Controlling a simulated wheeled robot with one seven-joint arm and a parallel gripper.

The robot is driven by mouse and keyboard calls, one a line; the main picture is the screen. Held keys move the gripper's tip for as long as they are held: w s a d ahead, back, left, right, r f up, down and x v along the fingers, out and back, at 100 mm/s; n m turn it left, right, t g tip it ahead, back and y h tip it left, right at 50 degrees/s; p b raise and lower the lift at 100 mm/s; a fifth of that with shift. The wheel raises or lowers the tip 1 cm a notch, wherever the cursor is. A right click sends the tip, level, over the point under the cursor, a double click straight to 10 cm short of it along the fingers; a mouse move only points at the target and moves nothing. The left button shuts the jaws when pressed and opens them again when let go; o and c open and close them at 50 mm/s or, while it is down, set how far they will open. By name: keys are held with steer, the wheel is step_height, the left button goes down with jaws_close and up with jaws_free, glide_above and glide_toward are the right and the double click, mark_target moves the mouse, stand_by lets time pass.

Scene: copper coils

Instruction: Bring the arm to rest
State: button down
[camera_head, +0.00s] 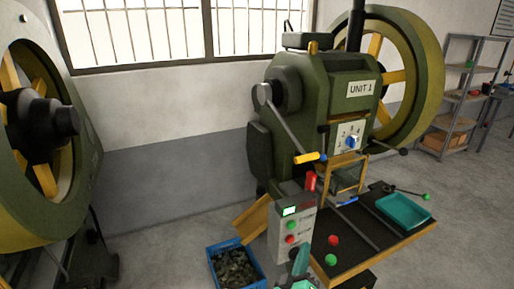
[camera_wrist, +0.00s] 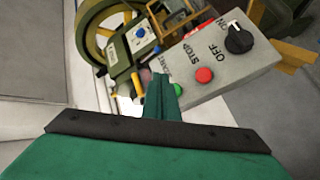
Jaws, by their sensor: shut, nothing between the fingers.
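My gripper (camera_head: 301,262) shows at the bottom of the head view, in front of the grey control box (camera_head: 283,250). It is teal, shut and empty. In the wrist view its fingers (camera_wrist: 162,95) are together and point up the picture toward the control box (camera_wrist: 250,68). In that view the fingertips overlap the box's left edge beside the green button (camera_wrist: 176,89) and the red STOP button (camera_wrist: 204,75). I cannot tell whether the fingers touch the box. Most of my arm is out of view.
A green press marked UNIT 1 (camera_head: 350,89) stands behind the box. A blue crate of dark pieces (camera_head: 213,267) is on the floor to the left. A teal tray (camera_head: 427,216) lies on the dark table right. Another flywheel machine (camera_head: 82,150) stands far left. Shelves (camera_head: 440,145) stand back right.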

steer(key=s+a+f+y, duration=0.3)
steer(key=s+a+f, duration=0.35)
steer(key=s, duration=0.35)
steer(key=s+a+f+y, duration=0.2)
steer(key=s+a+f, duration=0.45)
steer(key=s, duration=0.25)
steer(key=s+a+r+m+y, duration=0.1)
steer(key=s+a+m, duration=0.1)
steer(key=s, duration=0.9)
steer(key=s+a+r+m+g+y, duration=0.1)
steer(key=s+a+m+y, duration=0.1)
steer(key=s, duration=1)
steer(key=shift+s+a+r+m+g, duration=0.15)
steer(key=shift+a+r+m+g, duration=0.15)
steer(key=shift+a, duration=0.4)
